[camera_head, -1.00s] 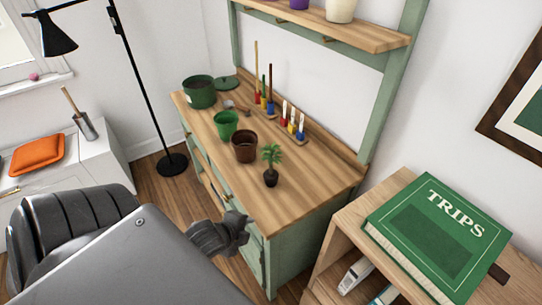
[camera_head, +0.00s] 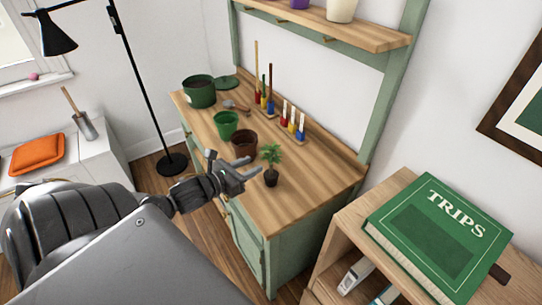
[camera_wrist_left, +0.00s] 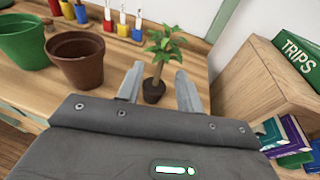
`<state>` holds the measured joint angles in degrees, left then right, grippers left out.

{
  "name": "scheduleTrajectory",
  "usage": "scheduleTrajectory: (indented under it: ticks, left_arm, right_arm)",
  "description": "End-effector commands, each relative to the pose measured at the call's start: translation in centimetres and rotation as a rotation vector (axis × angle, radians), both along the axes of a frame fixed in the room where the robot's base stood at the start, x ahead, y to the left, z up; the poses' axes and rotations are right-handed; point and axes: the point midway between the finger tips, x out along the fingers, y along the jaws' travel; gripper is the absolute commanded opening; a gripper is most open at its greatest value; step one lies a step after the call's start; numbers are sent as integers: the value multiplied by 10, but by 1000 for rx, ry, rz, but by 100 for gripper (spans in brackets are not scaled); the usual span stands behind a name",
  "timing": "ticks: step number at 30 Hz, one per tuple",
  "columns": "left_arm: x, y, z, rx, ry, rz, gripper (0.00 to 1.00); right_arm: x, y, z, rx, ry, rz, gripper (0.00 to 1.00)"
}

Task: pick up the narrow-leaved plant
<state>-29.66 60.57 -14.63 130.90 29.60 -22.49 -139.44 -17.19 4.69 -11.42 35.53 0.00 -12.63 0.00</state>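The narrow-leaved plant (camera_head: 271,163) stands upright in a small dark pot near the front edge of the wooden bench top. It also shows in the left wrist view (camera_wrist_left: 160,62), in line with the space between my fingers. My left gripper (camera_head: 252,171) is open, with its two fingers pointing toward the plant from the left. In the left wrist view the fingertips (camera_wrist_left: 160,82) appear on either side of the pot, with nothing held. I cannot tell whether they touch it. My right gripper is not in view.
A brown pot (camera_head: 244,143) stands just left of the plant, and a green pot (camera_head: 227,125) beyond it. Coloured tools (camera_head: 291,124) stand in a rack behind. A wooden shelf unit (camera_head: 343,225) with a green book (camera_head: 437,233) is at right. The bench top right of the plant is clear.

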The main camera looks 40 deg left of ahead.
Motion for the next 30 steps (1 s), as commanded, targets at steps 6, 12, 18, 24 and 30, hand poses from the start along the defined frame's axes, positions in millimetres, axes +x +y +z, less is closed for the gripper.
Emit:
scheduleTrajectory:
  ticks: [6,12,18,24,30]
  left_arm:
    - [27,-2,-9,1,-4,2,37]
    - [48,-5,-11,-2,-1,2,37]
    - [52,-6,-11,-3,2,2,37]
    - [65,-8,-15,-3,-1,4,37]
    - [90,-14,-18,-3,-2,5,37]
  right_arm:
    - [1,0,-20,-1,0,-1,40]
    - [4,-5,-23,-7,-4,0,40]
    - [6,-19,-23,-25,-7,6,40]
    - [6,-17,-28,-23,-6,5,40]
    - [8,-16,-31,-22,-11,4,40]
